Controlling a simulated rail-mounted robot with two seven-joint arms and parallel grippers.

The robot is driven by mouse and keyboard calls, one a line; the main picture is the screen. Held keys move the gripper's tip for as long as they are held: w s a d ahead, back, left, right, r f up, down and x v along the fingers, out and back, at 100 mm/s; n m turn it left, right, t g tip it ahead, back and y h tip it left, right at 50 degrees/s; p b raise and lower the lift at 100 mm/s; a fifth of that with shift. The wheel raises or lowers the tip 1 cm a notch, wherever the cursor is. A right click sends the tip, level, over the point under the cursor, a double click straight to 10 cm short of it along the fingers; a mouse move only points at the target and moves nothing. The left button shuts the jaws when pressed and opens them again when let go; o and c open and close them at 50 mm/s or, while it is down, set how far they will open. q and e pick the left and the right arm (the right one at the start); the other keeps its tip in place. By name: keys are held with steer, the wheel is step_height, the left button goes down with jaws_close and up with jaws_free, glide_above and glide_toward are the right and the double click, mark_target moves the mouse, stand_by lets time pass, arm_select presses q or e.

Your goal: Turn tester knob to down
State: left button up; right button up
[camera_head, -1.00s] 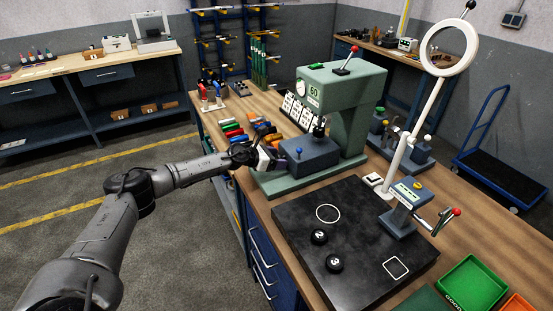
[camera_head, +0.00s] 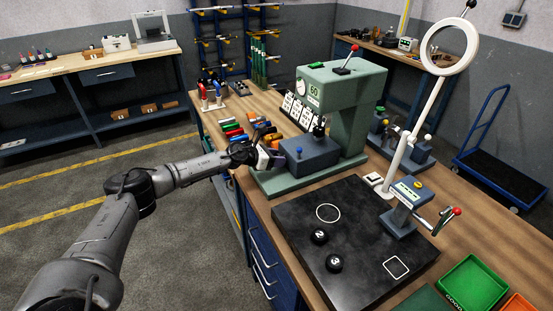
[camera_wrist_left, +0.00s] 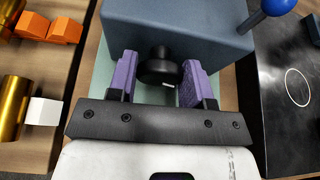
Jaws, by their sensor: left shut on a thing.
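The tester (camera_head: 340,82) is a green machine with a gauge, a display and a red-tipped lever. A blue-grey block (camera_head: 312,153) with a blue ball on top stands on its green base. The round black tester knob (camera_wrist_left: 161,66) sticks out of the block's near face in the left wrist view, with a small pale mark at its lower edge. My left gripper (camera_head: 279,160) is at this face, and its purple fingers (camera_wrist_left: 157,78) stand on both sides of the knob, shut on it. In the head view the gripper hides the knob. My right gripper is not in view.
Coloured blocks (camera_head: 262,130) lie on the bench left of the tester. A white stand with a ring (camera_head: 402,150) rises to the right. A green tray (camera_head: 470,284) is at the front right.

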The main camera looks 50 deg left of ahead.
arm_select(q)
steer(key=shift+a+f+n+h+b, duration=0.1)
steer(key=shift+n+h+b, duration=0.45)
steer(key=shift+n, duration=0.35)
steer(key=shift+a+n+h+b, duration=0.1)
steer(key=shift+n+h+b, duration=0.25)
steer(key=shift+n+h, duration=0.75)
steer(key=o, duration=0.9)
